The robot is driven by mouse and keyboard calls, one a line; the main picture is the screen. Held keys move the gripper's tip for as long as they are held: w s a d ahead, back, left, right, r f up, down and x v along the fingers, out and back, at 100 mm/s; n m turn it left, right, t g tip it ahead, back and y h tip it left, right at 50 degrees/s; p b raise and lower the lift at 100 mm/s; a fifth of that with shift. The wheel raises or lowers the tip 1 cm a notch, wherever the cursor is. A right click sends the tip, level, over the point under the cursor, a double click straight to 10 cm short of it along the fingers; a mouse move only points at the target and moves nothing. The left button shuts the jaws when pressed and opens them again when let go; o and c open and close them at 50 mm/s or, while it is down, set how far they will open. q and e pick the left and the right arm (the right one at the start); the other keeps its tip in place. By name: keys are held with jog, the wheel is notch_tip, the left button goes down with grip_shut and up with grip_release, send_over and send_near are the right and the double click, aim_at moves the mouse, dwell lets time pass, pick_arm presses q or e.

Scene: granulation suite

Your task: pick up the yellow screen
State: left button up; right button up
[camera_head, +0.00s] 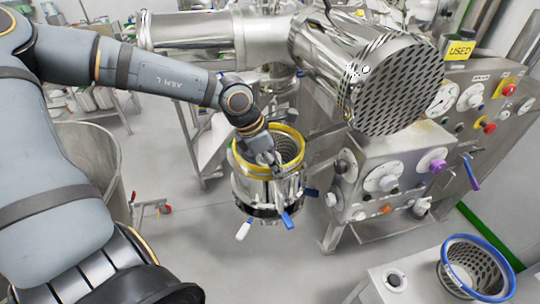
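The yellow screen (262,174) is a yellow-rimmed ring with a perforated metal basket inside. It sits in the top of a round steel housing (262,192) in the middle of the head view. The housing has blue and white clamp handles around its lower part. My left gripper (270,160) comes down from the upper left over the screen's opening, at its left inner side. The fingers are small and partly hidden by the wrist. I cannot tell whether they touch the rim or are closed on it. My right gripper is not in view.
A large perforated steel drum (400,88) overhangs at the upper right. A control panel (385,178) with knobs and valves stands right of the housing. A blue-rimmed screen (478,262) is at the lower right on a metal stand. Grey floor is open below the housing.

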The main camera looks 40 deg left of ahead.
pick_arm(q)
jog(key=shift+s, duration=0.2)
grip_shut()
jog(key=shift+w, duration=0.1)
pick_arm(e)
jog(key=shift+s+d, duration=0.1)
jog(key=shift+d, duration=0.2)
pick_arm(q)
jog(key=shift+r, duration=0.1)
